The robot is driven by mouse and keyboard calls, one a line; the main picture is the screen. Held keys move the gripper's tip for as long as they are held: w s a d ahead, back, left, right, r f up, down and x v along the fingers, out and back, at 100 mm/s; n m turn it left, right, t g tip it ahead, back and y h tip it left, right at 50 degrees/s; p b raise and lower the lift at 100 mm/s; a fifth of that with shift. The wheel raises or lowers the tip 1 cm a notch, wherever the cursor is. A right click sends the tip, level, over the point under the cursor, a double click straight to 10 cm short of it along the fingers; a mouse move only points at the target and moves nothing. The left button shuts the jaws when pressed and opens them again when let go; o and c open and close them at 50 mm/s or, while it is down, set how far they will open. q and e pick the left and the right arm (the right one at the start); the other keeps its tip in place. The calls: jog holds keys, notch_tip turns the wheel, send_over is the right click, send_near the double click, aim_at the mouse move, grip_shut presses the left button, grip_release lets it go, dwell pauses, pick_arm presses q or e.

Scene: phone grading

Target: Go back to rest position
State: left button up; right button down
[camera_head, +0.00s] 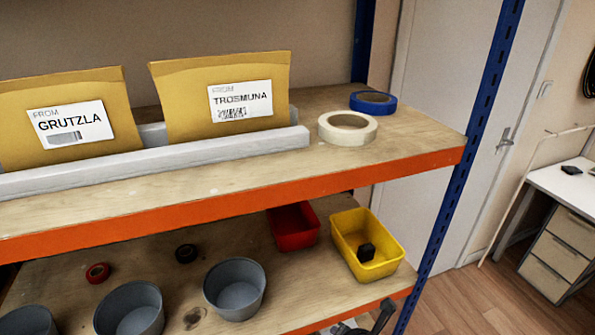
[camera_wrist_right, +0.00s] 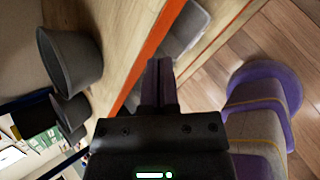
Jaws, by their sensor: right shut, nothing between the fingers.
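My right gripper (camera_wrist_right: 158,82) shows in the right wrist view with its two dark fingers together and nothing between them. It is near the orange front edge of a shelf, with wooden floor beyond. In the head view only a dark part of the right gripper (camera_head: 384,314) shows at the bottom edge, in front of the lower shelf and below the yellow bin (camera_head: 345,229). My left gripper is in neither view.
The upper shelf (camera_head: 400,150) holds two yellow envelopes (camera_head: 225,75) in a grey rack, a cream tape roll (camera_head: 347,128) and a blue one (camera_head: 372,102). Several grey bowls (camera_head: 234,288) and a red bin (camera_head: 293,228) stand on the lower shelf. A blue post (camera_head: 460,180) rises at right.

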jog(key=s+d+f+m+g+h+b, duration=0.15)
jog(key=s+f+m+b, duration=0.45)
jog(key=f, duration=0.6)
jog(key=s+d+f+m+g+b, duration=0.1)
jog(key=s+d+f+m+b, duration=0.25)
jog(key=s+f+m, duration=0.6)
pick_arm(q)
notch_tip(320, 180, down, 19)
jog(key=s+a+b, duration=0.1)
jog(key=b, duration=0.7)
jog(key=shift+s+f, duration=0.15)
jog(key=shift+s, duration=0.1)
pick_arm(e)
jog(key=s+d+f+m+g+h, duration=0.1)
jog(key=s+d+f+m+g, duration=0.1)
jog(key=s+f+m, duration=0.3)
jog(key=s+d+f+m+g, duration=0.2)
jog(key=s+f+m, duration=0.4)
jog(key=s+f, duration=0.6)
jog(key=s+g, duration=0.1)
jog(key=s, duration=0.5)
jog(key=shift+h, duration=0.35)
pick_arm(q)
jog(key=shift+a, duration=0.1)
pick_arm(e)
jog(key=shift+d, duration=0.1)
